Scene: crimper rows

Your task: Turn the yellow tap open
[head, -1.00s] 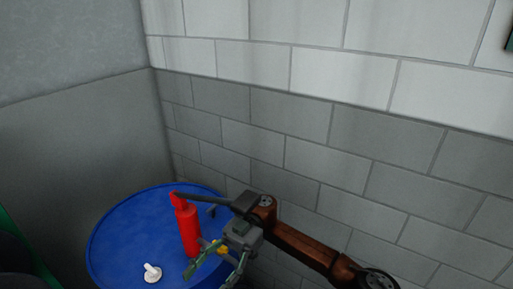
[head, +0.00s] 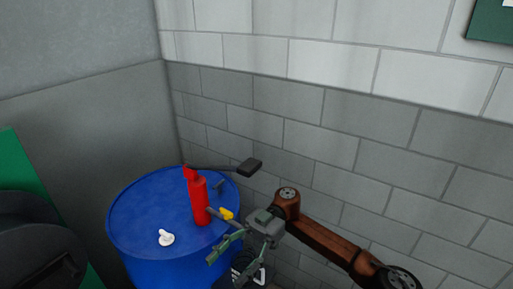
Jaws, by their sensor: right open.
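The yellow tap (head: 227,213) is small and sits on a thin grey spout at the right side of a red pump (head: 199,199). The pump stands upright on top of a blue drum (head: 150,207). My right gripper (head: 228,271) comes in from the right. Its two fingers are spread and empty, pointing down and left, below and right of the tap. The gripper body is close to the spout's right end, and I cannot tell whether they touch. How far the tap is turned is too small to tell. My left gripper is not in view.
A white cap-like piece (head: 166,238) sits on the drum top. A long grey lever with a dark grip (head: 250,168) reaches right from the pump's top, above my right gripper. A grey block wall (head: 300,140) stands close behind. A green panel (head: 20,170) is at far left.

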